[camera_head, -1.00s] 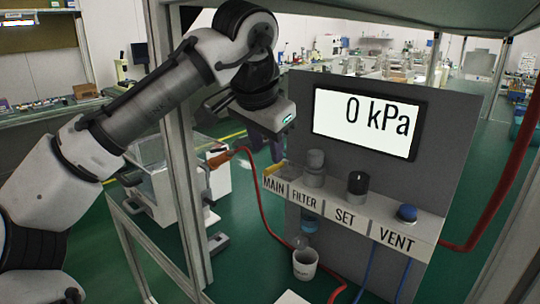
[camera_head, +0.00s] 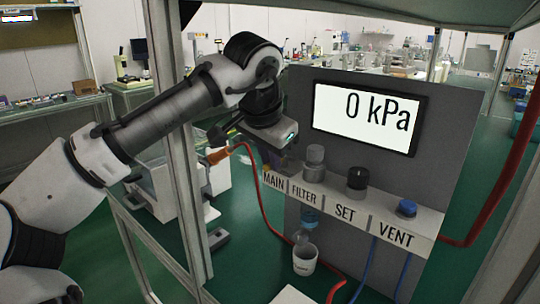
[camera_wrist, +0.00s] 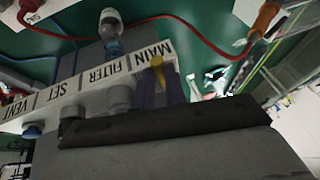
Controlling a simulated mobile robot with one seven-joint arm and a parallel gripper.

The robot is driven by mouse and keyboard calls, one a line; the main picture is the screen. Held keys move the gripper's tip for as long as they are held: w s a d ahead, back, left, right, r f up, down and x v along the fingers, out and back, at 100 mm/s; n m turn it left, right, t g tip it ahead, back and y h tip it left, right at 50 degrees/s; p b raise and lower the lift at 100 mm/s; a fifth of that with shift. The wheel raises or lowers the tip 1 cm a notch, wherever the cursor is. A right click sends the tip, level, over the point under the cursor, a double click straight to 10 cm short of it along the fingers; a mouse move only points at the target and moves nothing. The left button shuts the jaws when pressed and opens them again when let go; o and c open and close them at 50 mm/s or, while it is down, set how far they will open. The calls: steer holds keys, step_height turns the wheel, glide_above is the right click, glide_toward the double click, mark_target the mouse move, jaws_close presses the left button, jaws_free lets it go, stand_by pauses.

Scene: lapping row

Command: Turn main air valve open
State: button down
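The main air valve shows in the wrist view as a yellow handle (camera_wrist: 157,62) beside the MAIN label (camera_wrist: 152,52) on the shelf. In the head view the MAIN label (camera_head: 273,180) is visible, but my gripper covers the valve. My gripper (camera_head: 281,162) is at the left end of the panel, just above the MAIN label. In the wrist view its two purple-blue fingers (camera_wrist: 159,84) stand apart, one on each side of the yellow handle. I cannot tell whether they touch it. The display (camera_head: 366,117) reads 0 kPa.
Right of MAIN stand the grey FILTER part (camera_head: 315,163), the black SET knob (camera_head: 357,179) and the blue VENT knob (camera_head: 406,208). A frame post (camera_head: 180,150) stands left of the panel, behind my arm.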

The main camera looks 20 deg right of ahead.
steer(key=shift+w+a+r+m+h+p, duration=0.25)
steer(key=shift+m+p, duration=0.35)
steer(key=shift+p, duration=0.6)
steer(key=shift+w+m+g+p, duration=0.2)
steer(key=shift+m+g+p, duration=0.1)
steer(key=shift+m+p, duration=0.35)
steer(key=shift+w+a+f+m+h+p, duration=0.1)
steer(key=shift+w+f+m+h+p, duration=0.1)
steer(key=shift+m+h+p, duration=0.1)
steer(key=c, duration=1.5)
jaws_free()
steer(key=shift+o, duration=0.2)
steer(key=shift+s, duration=0.1)
